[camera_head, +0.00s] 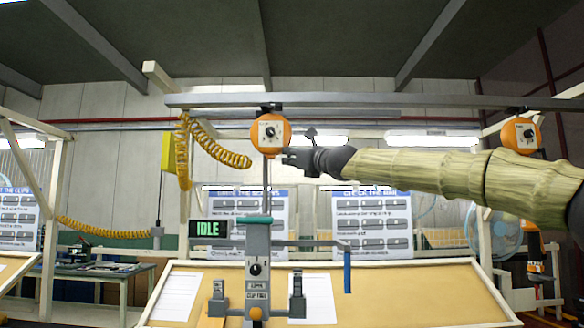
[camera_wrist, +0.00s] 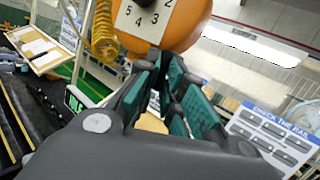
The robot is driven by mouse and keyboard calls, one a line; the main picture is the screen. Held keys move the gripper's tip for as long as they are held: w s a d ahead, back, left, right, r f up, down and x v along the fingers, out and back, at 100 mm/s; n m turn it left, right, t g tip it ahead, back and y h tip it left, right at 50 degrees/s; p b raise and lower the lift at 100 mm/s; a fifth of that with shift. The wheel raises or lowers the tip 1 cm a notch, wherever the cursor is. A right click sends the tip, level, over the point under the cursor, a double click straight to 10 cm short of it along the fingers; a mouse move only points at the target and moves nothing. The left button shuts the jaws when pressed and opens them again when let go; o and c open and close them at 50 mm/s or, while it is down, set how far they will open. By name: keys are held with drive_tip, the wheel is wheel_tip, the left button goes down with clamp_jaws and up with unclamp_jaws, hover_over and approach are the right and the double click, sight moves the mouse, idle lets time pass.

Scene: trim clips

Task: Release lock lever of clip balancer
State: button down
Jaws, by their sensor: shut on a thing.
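The clip balancer (camera_head: 268,146) is an orange round housing with a white dial face, hung under the grey overhead rail. It also fills the top of the wrist view (camera_wrist: 186,22), where its face shows numbers. My gripper (camera_head: 288,157) is at the balancer's lower right edge. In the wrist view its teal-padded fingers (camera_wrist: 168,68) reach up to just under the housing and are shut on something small. The lock lever is not clearly seen; the fingers hide that spot. A grey clip tool (camera_head: 257,245) is below the balancer, in line with the vertical strut under it.
A second orange balancer (camera_head: 520,133) hangs further right, behind my arm. A coiled yellow hose (camera_head: 222,152) hangs close on the left. The overhead rail (camera_head: 390,100) runs just above my arm. A tan board (camera_head: 400,292) stands below, and a sign (camera_head: 208,229) reads IDLE.

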drive_tip(key=shift+r+b, duration=0.15)
drive_tip(key=shift+b, duration=0.5)
drive_tip(key=c, duration=1.5)
unclamp_jaws()
drive_tip(key=shift+f, duration=0.2)
drive_tip(key=shift+v, duration=6.05)
